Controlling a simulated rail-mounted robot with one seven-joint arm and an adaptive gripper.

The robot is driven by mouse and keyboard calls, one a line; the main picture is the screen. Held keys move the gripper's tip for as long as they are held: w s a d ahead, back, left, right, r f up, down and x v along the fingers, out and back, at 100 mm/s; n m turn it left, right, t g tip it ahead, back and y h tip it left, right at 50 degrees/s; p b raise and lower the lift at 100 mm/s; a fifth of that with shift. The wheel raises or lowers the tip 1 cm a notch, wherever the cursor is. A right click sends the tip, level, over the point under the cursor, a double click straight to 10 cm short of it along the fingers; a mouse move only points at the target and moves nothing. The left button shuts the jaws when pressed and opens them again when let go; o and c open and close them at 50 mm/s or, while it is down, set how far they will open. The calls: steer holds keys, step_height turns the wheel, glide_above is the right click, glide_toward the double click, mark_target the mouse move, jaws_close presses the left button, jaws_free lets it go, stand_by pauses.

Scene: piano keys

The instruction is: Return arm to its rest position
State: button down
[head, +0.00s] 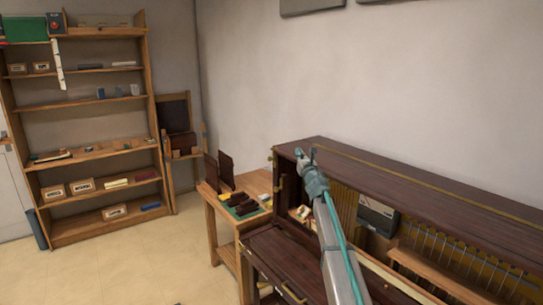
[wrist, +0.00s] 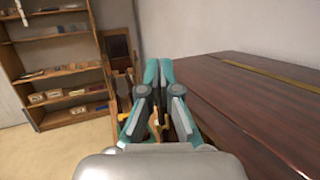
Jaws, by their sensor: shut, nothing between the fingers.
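My gripper (head: 305,158) shows in the head view above the left end of the open dark-brown piano (head: 395,182). My arm runs up to it from the bottom of the picture. In the wrist view my gripper (wrist: 158,72) points away from the camera. Its teal and grey fingers are together at the tips, with nothing held. The piano's dark top (wrist: 250,95) lies to the right of the fingers in that view. The gripper covers part of the piano's left end and part of the small table behind it.
A small wooden table (head: 226,218) with dark blocks and a green mat stands left of the piano. A tall wooden shelf (head: 92,151) with boxes stands at the far left. A grey box (head: 377,217) sits inside the piano. The floor (head: 140,265) at the left is clear.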

steer(key=s+d+f+m+g+h, duration=0.3)
steer(key=s+f+m, duration=0.5)
steer(key=f, duration=0.4)
steer(key=s+d+f+m+g+h, duration=0.2)
steer(key=s+d+f+m+g, duration=0.15)
steer(key=s+f+m, duration=0.7)
steer(key=s+d+f+m+g+h, duration=0.35)
steer(key=s+f+m, duration=0.2)
steer(key=f, duration=0.75)
steer(key=s+a+f+m+g+y, duration=0.1)
steer(key=s+a+f+m+g, duration=0.3)
steer(key=s, duration=0.8)
steer(key=s+d+f+m+g+y, duration=0.1)
steer(key=s+f+m+g, duration=0.35)
steer(key=s, duration=0.75)
steer(key=s+a+f+m+g+y, duration=0.2)
steer(key=s+f+m, duration=0.45)
steer(key=s, duration=0.65)
steer(key=s+f+g+b, duration=0.3)
steer(key=s+f+b, duration=0.5)
steer(key=s+f, duration=0.6)
steer(key=s+f+g+b, duration=0.4)
steer(key=s+f+b, duration=0.4)
steer(key=s+f, duration=0.7)
step_height(320, 180, down, 7)
steer(key=shift+a+r+n, duration=0.15)
steer(key=shift+r+n, duration=0.05)
steer(key=shift+n, duration=0.2)
